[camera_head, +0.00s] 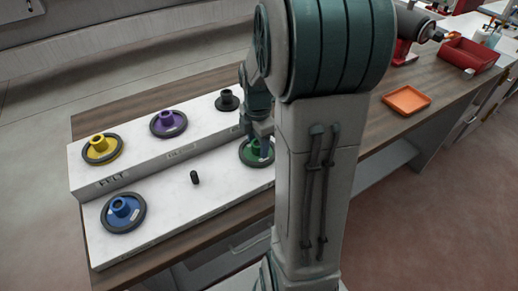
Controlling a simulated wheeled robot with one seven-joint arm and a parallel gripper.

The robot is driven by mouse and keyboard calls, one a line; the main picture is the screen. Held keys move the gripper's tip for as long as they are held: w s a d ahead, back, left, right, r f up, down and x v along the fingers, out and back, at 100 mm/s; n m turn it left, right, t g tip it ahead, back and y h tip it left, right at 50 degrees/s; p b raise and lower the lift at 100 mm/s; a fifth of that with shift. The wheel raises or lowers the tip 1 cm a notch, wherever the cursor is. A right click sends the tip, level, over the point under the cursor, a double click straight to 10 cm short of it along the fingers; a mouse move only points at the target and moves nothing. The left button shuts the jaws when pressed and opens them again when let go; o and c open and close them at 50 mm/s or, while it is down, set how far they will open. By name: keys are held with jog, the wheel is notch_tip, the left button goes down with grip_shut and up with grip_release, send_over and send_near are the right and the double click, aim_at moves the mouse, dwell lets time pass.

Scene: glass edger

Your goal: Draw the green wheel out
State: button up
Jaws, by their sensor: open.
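The green wheel (247,153), with a dark rim, sits at the right end of the lower front step of a white two-step rack (155,205). My gripper (263,145) is open and comes down over the green wheel's hub from above. My arm hides the wheel's right side and part of the rack. I cannot tell whether the fingers touch the hub.
A blue wheel (122,211) and a bare black peg (194,177) are on the lower step. Yellow (101,148), purple (168,123) and black (227,100) wheels are on the upper step. An orange tray (407,100) and red bin (468,55) stand right.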

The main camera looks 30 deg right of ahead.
jog(key=c, duration=1.1)
jog(key=shift+r+p, duration=0.55)
jog(key=shift+r, duration=0.15)
jog(key=shift+r+p, duration=2.15)
jog(key=shift+r, duration=0.7)
jog(key=shift+r+p, duration=1.55)
jog(key=shift+r, duration=0.45)
